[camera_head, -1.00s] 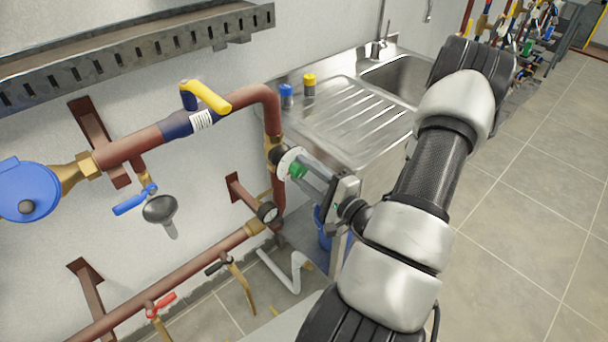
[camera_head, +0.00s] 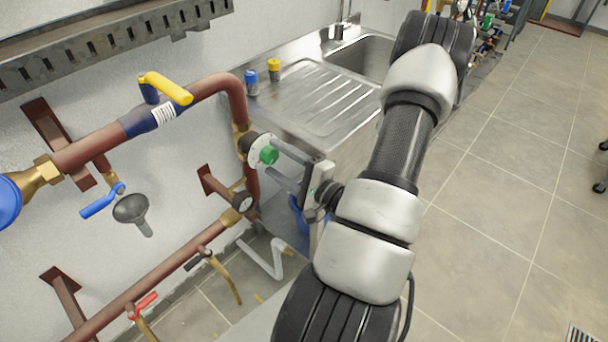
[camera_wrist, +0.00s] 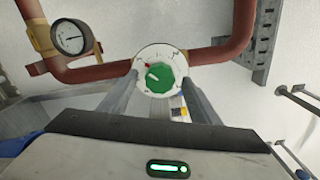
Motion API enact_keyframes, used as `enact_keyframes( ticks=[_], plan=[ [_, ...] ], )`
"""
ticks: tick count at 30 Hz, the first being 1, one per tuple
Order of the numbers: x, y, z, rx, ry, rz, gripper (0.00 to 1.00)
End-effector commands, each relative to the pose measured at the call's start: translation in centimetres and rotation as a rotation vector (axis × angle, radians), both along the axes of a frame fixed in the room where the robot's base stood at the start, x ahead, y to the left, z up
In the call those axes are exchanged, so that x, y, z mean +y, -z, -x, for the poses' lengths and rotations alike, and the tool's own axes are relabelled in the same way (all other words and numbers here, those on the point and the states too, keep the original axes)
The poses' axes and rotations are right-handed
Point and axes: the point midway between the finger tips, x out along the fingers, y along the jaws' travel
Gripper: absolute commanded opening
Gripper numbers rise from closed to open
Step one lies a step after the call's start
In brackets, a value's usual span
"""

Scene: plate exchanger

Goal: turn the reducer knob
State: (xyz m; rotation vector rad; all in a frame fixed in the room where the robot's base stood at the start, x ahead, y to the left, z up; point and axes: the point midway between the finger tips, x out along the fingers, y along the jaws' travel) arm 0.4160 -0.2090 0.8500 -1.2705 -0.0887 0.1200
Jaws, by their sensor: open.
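The reducer knob (camera_head: 268,155) is green on a white round dial and sits on the vertical brown pipe beside the sink. In the wrist view the green knob (camera_wrist: 160,78) faces the camera, with a white pointer and a small red mark on the dial (camera_wrist: 147,60). My gripper (camera_head: 278,160) is open, its two grey fingers reaching toward the dial. In the wrist view the fingers (camera_wrist: 159,90) lie on the left and right of the knob, close to the dial's rim. I cannot tell whether they touch it.
A pressure gauge (camera_head: 242,202) sits below the dial. A yellow-handled valve (camera_head: 165,88) is on the upper pipe and a blue-handled valve (camera_head: 103,201) hangs left. The steel sink (camera_head: 320,95) is behind. Open tiled floor (camera_head: 490,230) lies to the right.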

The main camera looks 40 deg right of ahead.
Motion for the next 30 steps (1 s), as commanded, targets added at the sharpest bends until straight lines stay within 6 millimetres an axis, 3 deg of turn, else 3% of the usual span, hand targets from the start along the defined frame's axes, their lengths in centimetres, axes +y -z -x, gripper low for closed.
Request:
enact_keyframes(
  ticks=[18,24,30],
  plan=[
    [-1.9,0.0,13.7,0.002,0.005,-0.001,0.57],
    [-2.2,0.0,15.8,0.002,0.003,-0.001,0.57],
    [-2.2,0.0,16.2,0.0,0.001,-0.001,0.57]
  ],
)
